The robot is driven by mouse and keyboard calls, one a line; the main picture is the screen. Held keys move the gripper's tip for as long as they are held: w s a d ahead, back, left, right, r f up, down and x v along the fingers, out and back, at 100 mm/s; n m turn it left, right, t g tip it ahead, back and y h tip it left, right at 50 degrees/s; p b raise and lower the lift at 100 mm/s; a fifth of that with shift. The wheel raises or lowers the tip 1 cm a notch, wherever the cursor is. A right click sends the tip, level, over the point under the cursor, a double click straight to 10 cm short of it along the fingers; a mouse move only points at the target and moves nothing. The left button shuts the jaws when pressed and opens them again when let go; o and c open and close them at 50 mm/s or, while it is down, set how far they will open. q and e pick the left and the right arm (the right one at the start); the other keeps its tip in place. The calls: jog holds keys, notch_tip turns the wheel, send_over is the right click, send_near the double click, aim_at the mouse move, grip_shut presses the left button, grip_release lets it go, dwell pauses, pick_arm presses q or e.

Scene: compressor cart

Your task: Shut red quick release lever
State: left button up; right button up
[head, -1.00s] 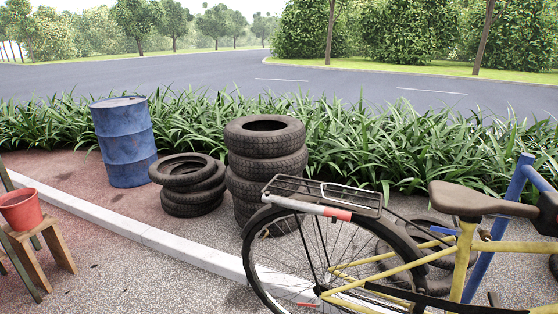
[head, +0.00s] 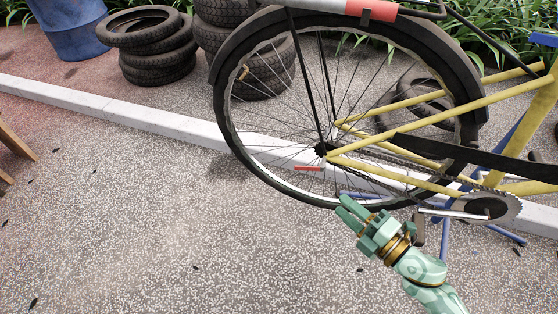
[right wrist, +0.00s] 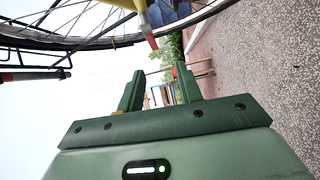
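The red quick release lever (head: 308,168) is a short red bar just below and left of the bicycle's rear hub (head: 321,149), lying about level in the head view. In the right wrist view a red tip, which looks like the lever (right wrist: 152,42), shows just beyond the fingers. My right gripper (head: 345,207), green, is below and right of the lever in the head view, near the bottom of the rear wheel. Its two fingers (right wrist: 158,72) are apart with nothing between them. It appears clear of the lever. My left gripper is not in view.
The rear wheel (head: 228,125) and yellow frame (head: 440,110) stand close above my right gripper. The crank and chainring (head: 492,208) are to its right. A white kerb (head: 150,118) runs behind the wheel, with stacked tyres (head: 158,65) beyond.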

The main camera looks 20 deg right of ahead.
aim_at(302, 169)
jog(key=shift+n+y, duration=0.3)
jog(key=shift+n, duration=0.1)
jog(key=x, duration=0.5)
jog(key=b+x, duration=0.1)
jog(key=x, duration=0.5)
jog(key=b+x, duration=0.1)
jog(key=x, duration=0.4)
jog(key=shift+w+a+r, duration=0.2)
jog(key=shift+w+r, duration=0.15)
jog(key=shift+r, duration=0.05)
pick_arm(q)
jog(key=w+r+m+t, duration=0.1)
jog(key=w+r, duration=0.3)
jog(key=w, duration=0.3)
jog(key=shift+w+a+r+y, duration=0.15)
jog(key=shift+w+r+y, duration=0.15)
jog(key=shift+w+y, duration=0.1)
pick_arm(e)
jog(key=shift+c, duration=0.2)
grip_shut()
